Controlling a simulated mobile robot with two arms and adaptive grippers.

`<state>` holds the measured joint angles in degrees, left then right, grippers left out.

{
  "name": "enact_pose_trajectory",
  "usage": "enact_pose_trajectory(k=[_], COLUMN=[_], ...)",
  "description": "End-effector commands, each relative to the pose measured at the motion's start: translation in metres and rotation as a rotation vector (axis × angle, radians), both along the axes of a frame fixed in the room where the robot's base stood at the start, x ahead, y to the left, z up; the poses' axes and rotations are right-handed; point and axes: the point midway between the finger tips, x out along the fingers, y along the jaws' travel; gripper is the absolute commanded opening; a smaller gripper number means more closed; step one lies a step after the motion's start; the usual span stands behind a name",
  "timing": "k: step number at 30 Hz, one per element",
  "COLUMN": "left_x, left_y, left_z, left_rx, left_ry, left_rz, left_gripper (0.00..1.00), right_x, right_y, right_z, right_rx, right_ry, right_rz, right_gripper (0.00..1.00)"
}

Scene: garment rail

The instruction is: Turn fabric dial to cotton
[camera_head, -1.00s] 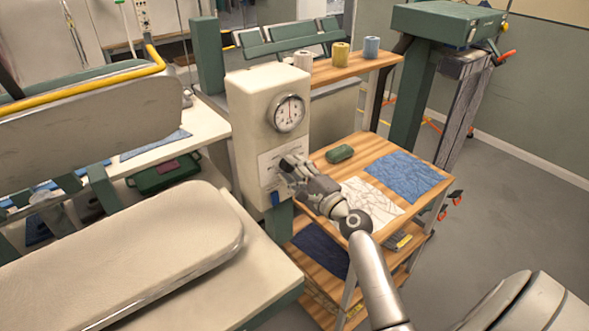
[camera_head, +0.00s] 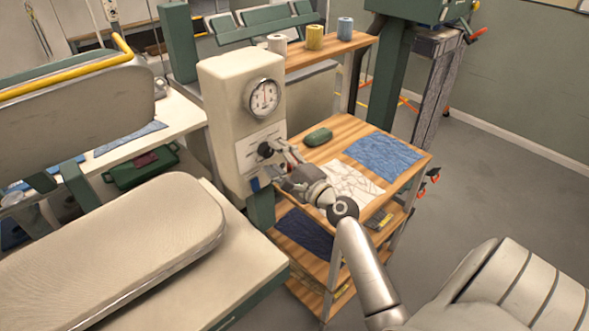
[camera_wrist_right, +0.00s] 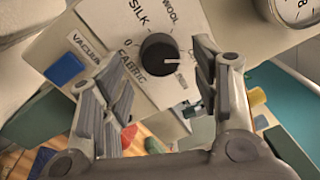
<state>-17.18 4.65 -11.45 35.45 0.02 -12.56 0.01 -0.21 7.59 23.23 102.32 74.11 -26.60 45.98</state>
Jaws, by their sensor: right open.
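The fabric dial is a round black knob (camera_wrist_right: 158,54) with a white pointer line, on the cream control box (camera_head: 222,125). It also shows in the head view as a small dark knob (camera_head: 265,149). In the right wrist view, its pointer aims to the right, past the WOOL label. SILK, WOOL, 0 and FABRIC are readable around it; the right finger hides part of the lettering. My right gripper (camera_head: 274,163) is open and empty, its fingers on either side of the dial in the wrist view. I cannot tell whether they touch it. My left gripper is not in view.
A round gauge (camera_head: 263,97) sits above the dial, and a blue switch (camera_wrist_right: 64,68) marked VACUUM beside it. A wooden shelf (camera_head: 350,127) with folded cloths stands to the right. A padded pressing board (camera_head: 120,245) lies to the left.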

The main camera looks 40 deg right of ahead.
Motion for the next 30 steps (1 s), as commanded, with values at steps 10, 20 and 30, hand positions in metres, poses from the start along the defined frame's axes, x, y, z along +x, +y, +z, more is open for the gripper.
enact_pose_trajectory(k=[10, 20, 30], left_x=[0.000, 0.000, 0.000], left_y=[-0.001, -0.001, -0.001], left_z=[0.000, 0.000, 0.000], left_rx=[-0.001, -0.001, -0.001], left_ry=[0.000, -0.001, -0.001], left_rz=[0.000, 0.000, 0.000], left_gripper=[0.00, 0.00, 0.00], right_x=[-0.067, -0.099, -0.101], right_y=[-0.003, -0.005, -0.005], right_z=[-0.006, -0.006, -0.006], right_rx=[0.000, 0.001, 0.001], right_ry=[0.004, 0.001, 0.000], right_rz=[0.000, -0.001, 0.000], right_gripper=[0.57, 0.57, 0.57])
